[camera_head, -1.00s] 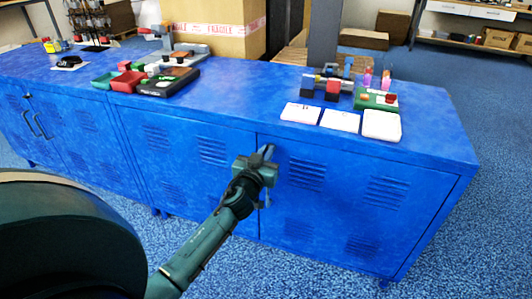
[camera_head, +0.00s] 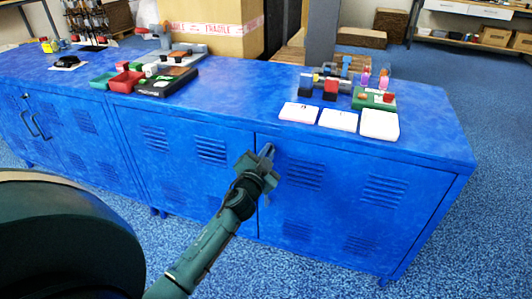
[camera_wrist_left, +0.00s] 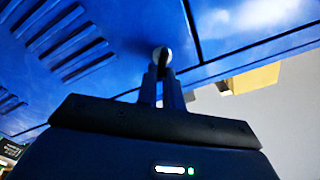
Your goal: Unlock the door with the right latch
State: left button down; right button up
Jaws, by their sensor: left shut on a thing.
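The blue metal cabinet's right door (camera_head: 335,205) and the door to its left (camera_head: 185,165) look closed, with a narrow seam between them. My left gripper (camera_head: 264,158) is at this seam, near the top of the doors, and hides most of the latch there. In the left wrist view, the two fingers (camera_wrist_left: 161,82) are close together on a small round silver latch part (camera_wrist_left: 162,54) that stands out from the blue door beside the seam. The gripper looks tilted against the upright seam. My right gripper is not in view.
The cabinet top (camera_head: 240,100) holds white cards (camera_head: 338,119), a green tray (camera_head: 375,98), a red bin (camera_head: 127,80) and small tools. A large carton (camera_head: 215,30) stands behind. Blue floor in front of the cabinet is free.

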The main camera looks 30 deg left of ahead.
pick_arm(q)
jog(key=m, duration=0.6)
jog(key=f+m, duration=0.1)
jog(key=m, duration=0.3)
jog(key=shift+w+d, duration=0.1)
jog(key=shift+d, duration=0.15)
jog(key=shift+m, duration=0.3)
jog(key=c, duration=1.5)
grip_release()
jog(key=shift+c, duration=0.2)
